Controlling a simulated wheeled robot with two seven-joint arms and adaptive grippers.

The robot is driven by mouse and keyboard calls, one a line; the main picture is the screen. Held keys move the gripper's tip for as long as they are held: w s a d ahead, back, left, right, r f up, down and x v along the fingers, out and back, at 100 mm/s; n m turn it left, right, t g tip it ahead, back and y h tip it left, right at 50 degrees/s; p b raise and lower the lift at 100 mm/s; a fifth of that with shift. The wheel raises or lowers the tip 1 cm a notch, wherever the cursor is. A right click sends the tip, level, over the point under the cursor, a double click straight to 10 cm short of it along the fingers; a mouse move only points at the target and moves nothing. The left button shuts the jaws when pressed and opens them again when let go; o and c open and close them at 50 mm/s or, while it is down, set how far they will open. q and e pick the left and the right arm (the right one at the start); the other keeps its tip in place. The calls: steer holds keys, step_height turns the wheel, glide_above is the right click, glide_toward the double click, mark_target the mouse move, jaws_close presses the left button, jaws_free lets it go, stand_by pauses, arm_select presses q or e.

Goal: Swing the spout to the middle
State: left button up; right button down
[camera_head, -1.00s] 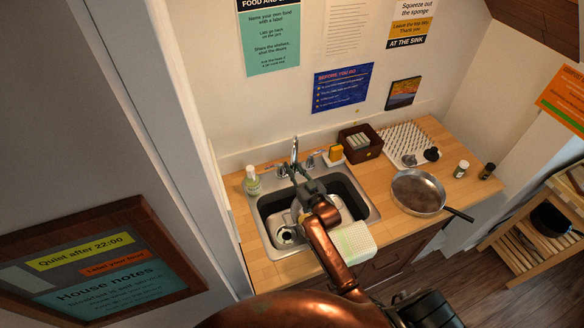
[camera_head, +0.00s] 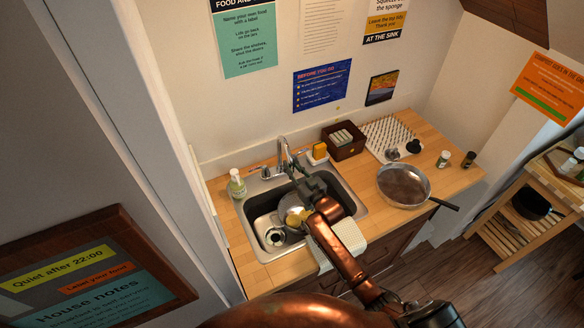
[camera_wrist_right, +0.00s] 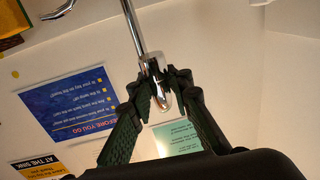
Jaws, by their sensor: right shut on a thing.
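The chrome tap (camera_head: 283,152) stands behind the sink. Its spout reaches forward and to the right, to my right gripper (camera_head: 297,171). In the right wrist view the spout (camera_wrist_right: 141,32) is a thin chrome tube that ends in a thicker tip. My right gripper (camera_wrist_right: 164,88) has its dark fingers on either side of that tip and is shut on it. The sink (camera_head: 255,240) lies below, partly hidden by my right arm. My left gripper is not in view.
A soap bottle (camera_head: 237,184) stands left of the sink. A frying pan (camera_head: 403,186) lies on the counter to the right. A pale cloth (camera_head: 346,240) hangs at the sink's front.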

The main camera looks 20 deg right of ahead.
steer(key=shift+s+d+f, duration=0.1)
steer(key=shift+d, duration=0.85)
steer(key=c, duration=2.3)
jaws_free()
steer(key=o, duration=0.5)
steer(key=shift+s, duration=0.1)
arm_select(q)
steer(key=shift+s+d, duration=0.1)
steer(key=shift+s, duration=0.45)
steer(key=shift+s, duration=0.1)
arm_select(e)
steer(key=v, duration=1.1)
steer(key=shift+s, duration=0.4)
